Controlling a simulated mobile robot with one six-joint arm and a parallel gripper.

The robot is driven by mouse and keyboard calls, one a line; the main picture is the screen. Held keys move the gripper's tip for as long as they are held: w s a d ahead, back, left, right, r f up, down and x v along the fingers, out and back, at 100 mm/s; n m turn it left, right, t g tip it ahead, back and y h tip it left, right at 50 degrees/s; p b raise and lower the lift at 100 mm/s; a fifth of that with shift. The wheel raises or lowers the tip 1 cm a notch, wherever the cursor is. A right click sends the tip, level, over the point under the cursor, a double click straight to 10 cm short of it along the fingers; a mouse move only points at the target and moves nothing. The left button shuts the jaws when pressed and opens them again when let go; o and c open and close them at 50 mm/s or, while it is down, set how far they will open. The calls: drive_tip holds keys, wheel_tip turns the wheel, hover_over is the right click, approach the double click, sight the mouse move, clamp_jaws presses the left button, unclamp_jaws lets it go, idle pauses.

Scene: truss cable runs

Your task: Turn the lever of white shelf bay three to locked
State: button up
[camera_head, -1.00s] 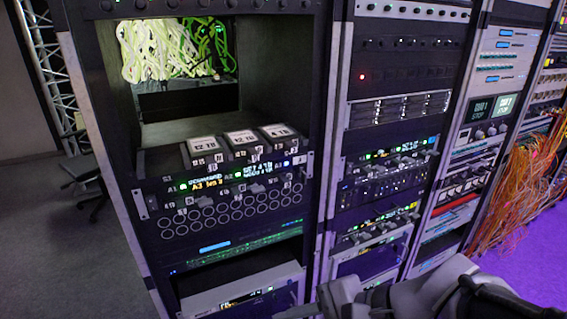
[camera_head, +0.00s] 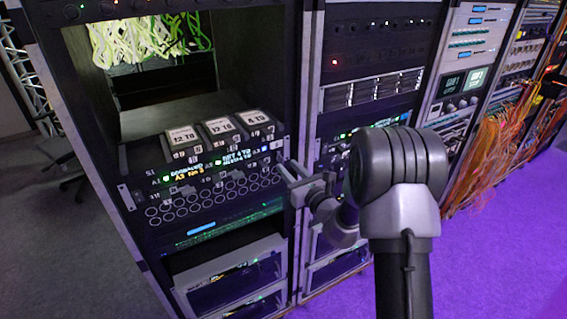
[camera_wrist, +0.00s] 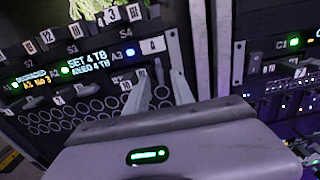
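The drive shelf with a white "A" tag (camera_head: 277,145) is in the left rack in the head view. In the wrist view, its tag (camera_wrist: 152,45), lit display (camera_wrist: 88,63) reading "SET 4 TB" and "NEED 4 TB", and a row of small dark tabs with white labels show. Which tab is bay three's lever, and how it is set, I cannot tell. The left finger covers part of the shelf's right end.
A rack post (camera_wrist: 210,50) stands just right of my fingers. Orange cables (camera_head: 495,135) hang at far right. Floor is clear in front.

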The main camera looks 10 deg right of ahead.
sight(283, 162)
drive_tip(key=x, duration=0.3)
drive_tip(key=shift+w+a, duration=0.1)
drive_tip(key=shift+w, duration=0.05)
clamp_jaws()
